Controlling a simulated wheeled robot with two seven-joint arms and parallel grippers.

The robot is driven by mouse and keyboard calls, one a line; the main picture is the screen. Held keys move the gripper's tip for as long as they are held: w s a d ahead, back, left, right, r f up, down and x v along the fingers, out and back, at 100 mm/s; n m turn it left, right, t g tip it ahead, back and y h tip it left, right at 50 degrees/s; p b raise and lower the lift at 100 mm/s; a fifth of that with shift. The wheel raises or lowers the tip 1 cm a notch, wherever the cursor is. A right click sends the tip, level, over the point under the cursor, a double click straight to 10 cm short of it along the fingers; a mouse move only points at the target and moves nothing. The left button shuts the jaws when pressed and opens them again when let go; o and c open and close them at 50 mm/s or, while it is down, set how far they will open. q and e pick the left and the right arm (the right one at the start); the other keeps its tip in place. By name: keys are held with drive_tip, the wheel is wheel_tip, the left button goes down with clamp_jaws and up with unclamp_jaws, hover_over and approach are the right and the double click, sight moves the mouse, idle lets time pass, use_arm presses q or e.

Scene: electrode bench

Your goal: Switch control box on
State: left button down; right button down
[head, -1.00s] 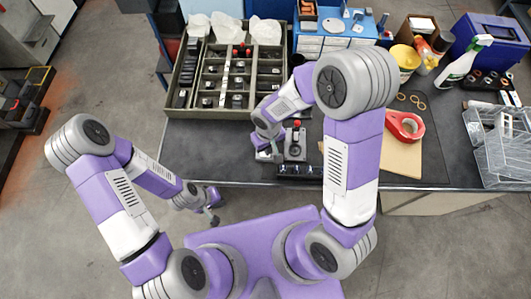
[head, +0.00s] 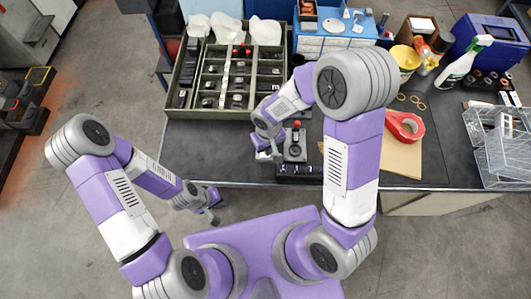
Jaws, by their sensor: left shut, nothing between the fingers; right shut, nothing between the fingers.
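The control box (head: 295,149) is a small grey unit with a red knob (head: 297,124) at its far end and a dark round part on its top. It sits near the table's front edge. My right gripper (head: 277,156) is shut and empty, just left of the control box; whether it touches the box I cannot tell. My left gripper (head: 214,219) is shut and empty, off the table's front edge over the floor. The box's switch position is too small to tell.
A compartment tray (head: 200,110) with small dark parts stands left of the box. A black block row (head: 300,171) lies in front of it. A wire basket (head: 490,160) stands far right. The table's left front is clear.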

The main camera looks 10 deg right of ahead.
drive_tip(key=shift+f+b, duration=0.9)
drive_tip(key=shift+f, duration=0.1)
idle(0.9)
drive_tip(key=shift+r, duration=0.1)
drive_tip(key=shift+r+p, duration=2.65)
drive_tip(key=shift+r, duration=0.9)
drive_tip(key=shift+f, duration=0.1)
